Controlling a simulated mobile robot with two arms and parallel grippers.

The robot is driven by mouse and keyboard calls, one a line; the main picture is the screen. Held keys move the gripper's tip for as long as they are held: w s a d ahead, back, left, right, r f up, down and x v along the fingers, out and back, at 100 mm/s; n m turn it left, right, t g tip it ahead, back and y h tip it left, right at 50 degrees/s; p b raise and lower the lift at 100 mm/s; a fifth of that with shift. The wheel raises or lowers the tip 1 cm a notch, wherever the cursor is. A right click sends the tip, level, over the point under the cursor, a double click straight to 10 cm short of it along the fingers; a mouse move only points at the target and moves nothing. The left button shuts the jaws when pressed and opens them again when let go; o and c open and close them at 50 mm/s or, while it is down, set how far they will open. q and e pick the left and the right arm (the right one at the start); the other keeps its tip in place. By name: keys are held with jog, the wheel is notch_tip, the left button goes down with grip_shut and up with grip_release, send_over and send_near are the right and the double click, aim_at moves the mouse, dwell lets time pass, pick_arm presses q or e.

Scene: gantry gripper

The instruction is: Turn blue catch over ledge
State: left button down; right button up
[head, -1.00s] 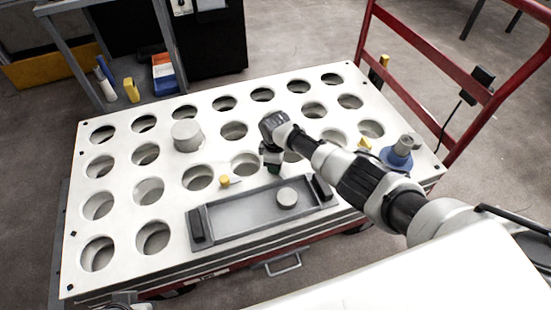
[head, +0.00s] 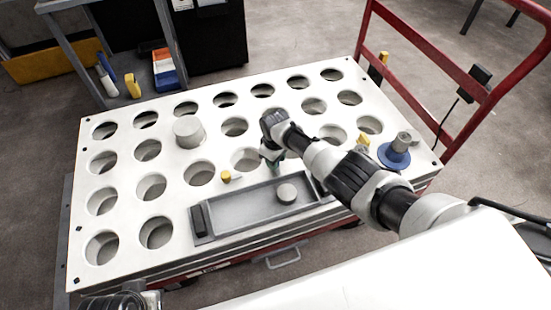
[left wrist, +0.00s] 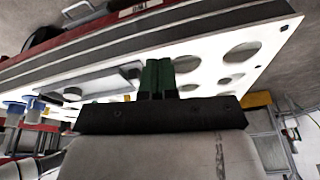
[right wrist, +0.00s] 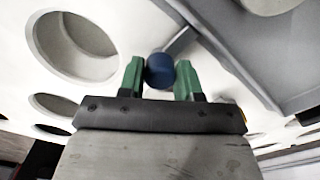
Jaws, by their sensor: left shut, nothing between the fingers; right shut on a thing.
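In the right wrist view my right gripper (right wrist: 160,75) is shut on a round blue catch (right wrist: 159,70), held between its green fingers. A grey bar (right wrist: 180,42) runs from beside the catch toward the grey tray (right wrist: 245,70). In the head view the right gripper (head: 272,162) points down at the back edge of the tray (head: 240,213), and it hides the catch. The tray's raised rim is the only ledge I can make out. My left gripper (left wrist: 157,78) is shut and empty, clear of the white board in the left wrist view.
The white board (head: 100,225) has rows of round holes. A yellow knob (head: 226,177) stands left of the right gripper. Grey cylinders sit on the board (head: 188,132) and in the tray (head: 287,194). A blue-based post (head: 395,155) stands at the right, near a red cart rail (head: 430,55).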

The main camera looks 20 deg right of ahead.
jog(key=o, duration=0.9)
jog(key=shift+r, duration=0.2)
notch_tip(320, 180, up, 5)
jog(key=p, duration=0.3)
pick_arm(q)
notch_tip(320, 180, down, 18)
jog(key=s+g+p, duration=0.1)
jog(key=p, duration=0.1)
jog(key=shift+s, duration=0.4)
pick_arm(e)
jog(key=shift+r, duration=2.75)
